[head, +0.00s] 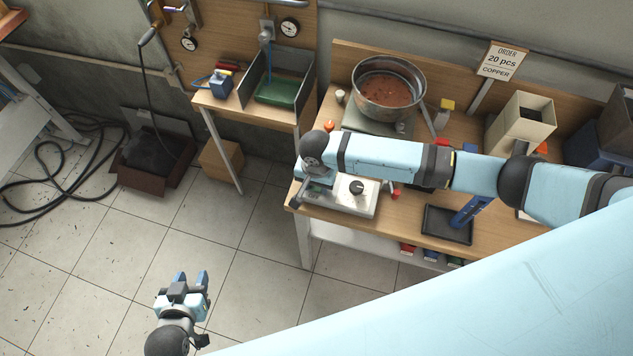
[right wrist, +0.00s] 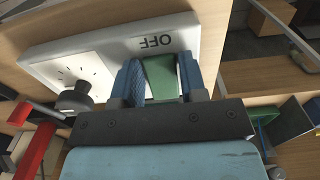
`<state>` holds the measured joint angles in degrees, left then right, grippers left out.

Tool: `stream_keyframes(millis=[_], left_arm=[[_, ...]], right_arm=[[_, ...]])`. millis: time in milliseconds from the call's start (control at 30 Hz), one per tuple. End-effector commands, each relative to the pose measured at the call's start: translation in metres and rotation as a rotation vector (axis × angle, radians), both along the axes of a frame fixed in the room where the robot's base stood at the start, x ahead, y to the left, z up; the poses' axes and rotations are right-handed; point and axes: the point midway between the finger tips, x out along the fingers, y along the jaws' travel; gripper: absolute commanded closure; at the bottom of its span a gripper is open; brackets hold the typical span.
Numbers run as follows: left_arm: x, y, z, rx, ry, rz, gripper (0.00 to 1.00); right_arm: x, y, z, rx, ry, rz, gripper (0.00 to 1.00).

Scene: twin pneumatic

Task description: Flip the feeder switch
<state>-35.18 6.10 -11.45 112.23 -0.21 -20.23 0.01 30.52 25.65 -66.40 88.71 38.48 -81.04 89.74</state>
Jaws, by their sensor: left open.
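The white control box (head: 345,203) stands at the left front corner of the workbench, with a black knob (head: 357,187) on top. In the right wrist view its white panel (right wrist: 120,45) shows an upside-down OFF label and the knob (right wrist: 75,98) over a dial. The green feeder switch (right wrist: 161,76) stands beside the label, between the two blue fingers of my right gripper (right wrist: 160,85). The switch is hidden by my right arm in the head view. My left gripper (head: 190,282) is open and empty above the tiled floor.
A metal bowl (head: 388,88) of copper-coloured pieces stands behind my right arm on the workbench (head: 400,222). A black tray (head: 446,225) lies at the front edge. A side bench (head: 225,113) holds a green tray (head: 277,92). The floor around my left gripper is clear.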

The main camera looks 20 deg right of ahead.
Motion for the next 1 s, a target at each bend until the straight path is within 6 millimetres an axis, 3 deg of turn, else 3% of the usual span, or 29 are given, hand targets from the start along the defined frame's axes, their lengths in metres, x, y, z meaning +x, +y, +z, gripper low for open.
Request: stream_keyframes(millis=[33,100,133,333,633,1000], left_arm=[[-0.0001,0.0000,0.0006,0.000,-0.001,0.000,0.57],[-0.0003,-0.0001,0.0013,0.000,-0.002,0.000,0.57],[-0.0005,-0.0001,0.0014,-0.001,-0.002,-0.001,0.57],[-0.0028,-0.0010,0.0013,-0.001,0.001,-0.003,0.57],[-0.0053,-0.0015,-0.0002,-0.002,0.005,-0.003,0.57],[-0.0060,-0.0012,-0.0022,-0.001,0.009,-0.003,0.57]], right_arm=[[0.0000,0.0000,0.0001,0.000,0.000,0.000,0.73],[0.0000,0.0000,0.0002,0.000,0.000,0.000,0.89],[0.0000,0.0000,0.0002,0.000,0.000,0.000,0.90],[0.0009,-0.0008,0.0005,0.033,0.053,-0.004,0.90],[0.0068,-0.0040,0.0045,0.201,0.300,-0.005,0.90],[0.0072,-0.0050,0.0057,0.224,0.332,-0.001,0.90]])
